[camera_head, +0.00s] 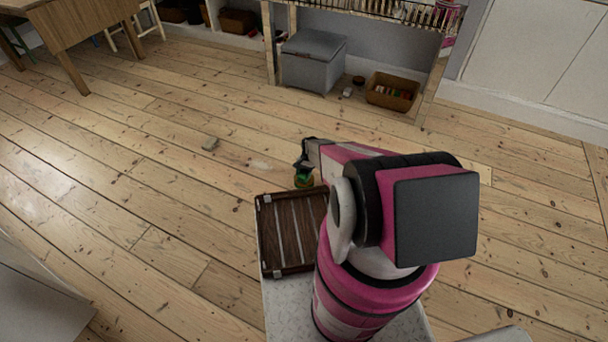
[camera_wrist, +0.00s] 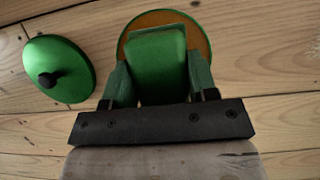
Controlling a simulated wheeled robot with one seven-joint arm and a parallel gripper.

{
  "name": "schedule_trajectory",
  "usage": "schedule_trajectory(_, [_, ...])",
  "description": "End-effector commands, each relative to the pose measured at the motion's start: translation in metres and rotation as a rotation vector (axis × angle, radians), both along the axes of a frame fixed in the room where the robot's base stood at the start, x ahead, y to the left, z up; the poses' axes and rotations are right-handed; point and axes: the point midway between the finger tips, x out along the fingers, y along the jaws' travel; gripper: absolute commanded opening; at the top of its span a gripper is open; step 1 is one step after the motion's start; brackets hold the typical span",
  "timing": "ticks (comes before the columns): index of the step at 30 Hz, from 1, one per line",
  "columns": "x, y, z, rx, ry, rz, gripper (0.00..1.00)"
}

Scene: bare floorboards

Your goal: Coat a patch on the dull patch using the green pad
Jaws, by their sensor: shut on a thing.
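My gripper (camera_wrist: 161,82) is shut on the green pad (camera_wrist: 158,50), a block held between its two fingers. Just beyond the pad in the wrist view is a round tin (camera_wrist: 203,38) with a green rim and orange-brown inside; the pad overlaps it, and I cannot tell whether they touch. A green round lid (camera_wrist: 72,75) with a black knob lies to the left. In the head view my gripper (camera_head: 305,163) is low over the floor, by the small green tin (camera_head: 304,182). A faint pale patch (camera_head: 260,165) on the boards, perhaps the dull patch, is left of it.
A dark slatted wooden crate or tray (camera_head: 264,235) stands close to my base. A small tan block (camera_head: 210,143) lies on the floor farther left. A grey box (camera_head: 312,62) and brown basket (camera_head: 392,92) stand at the back. The left floor is mostly clear.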

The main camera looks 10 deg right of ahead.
Motion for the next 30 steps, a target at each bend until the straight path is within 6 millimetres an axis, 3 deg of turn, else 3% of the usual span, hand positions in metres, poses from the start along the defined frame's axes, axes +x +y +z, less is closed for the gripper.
schedule_trajectory(30, [0.0002,0.0,-0.0091,0.0,0.0,0.0,0.34])
